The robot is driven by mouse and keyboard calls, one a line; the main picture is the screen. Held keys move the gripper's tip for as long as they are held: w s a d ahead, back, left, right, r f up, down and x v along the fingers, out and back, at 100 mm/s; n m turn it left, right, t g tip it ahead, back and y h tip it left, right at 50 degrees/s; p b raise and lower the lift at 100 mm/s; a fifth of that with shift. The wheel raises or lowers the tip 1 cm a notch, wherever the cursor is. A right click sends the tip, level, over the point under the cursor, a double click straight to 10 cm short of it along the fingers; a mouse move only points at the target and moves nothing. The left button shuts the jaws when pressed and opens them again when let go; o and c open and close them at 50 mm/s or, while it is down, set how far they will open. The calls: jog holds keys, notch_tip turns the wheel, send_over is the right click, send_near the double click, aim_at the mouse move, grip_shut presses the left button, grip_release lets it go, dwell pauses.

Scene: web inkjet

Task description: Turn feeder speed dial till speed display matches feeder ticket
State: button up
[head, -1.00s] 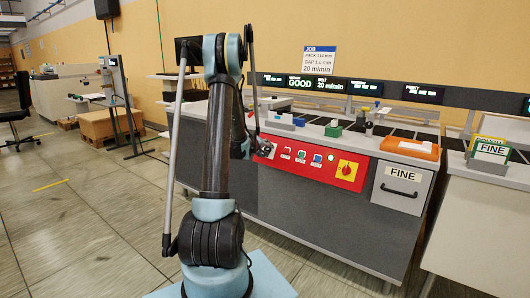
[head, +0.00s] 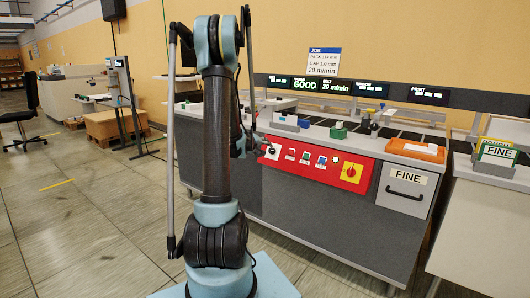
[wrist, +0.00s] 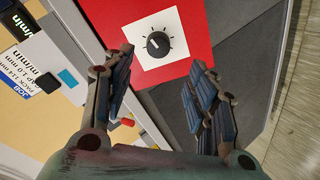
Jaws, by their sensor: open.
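The feeder speed dial (wrist: 158,44) is a black round knob with a light pointer line, on a white plate with tick marks on a red panel in the wrist view. My gripper (wrist: 161,62) is open, its two fingers on either side below the dial, with the dial apart from them. In the head view my gripper is mostly hidden behind my arm, by the left end of the red panel (head: 318,160). The job ticket (head: 324,62) has a 20 m/min line. The belt display (head: 336,86) below it seems to read 20 m/min.
Small lit buttons and a yellow plate with a red rotary switch (head: 350,172) sit right of the dial. A green GOOD display (head: 307,84) glows on the rail. An orange box (head: 417,150) lies on the machine top. A drawer marked FINE (head: 405,190) is at right.

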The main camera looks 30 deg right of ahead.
jog(key=shift+v, duration=1.3)
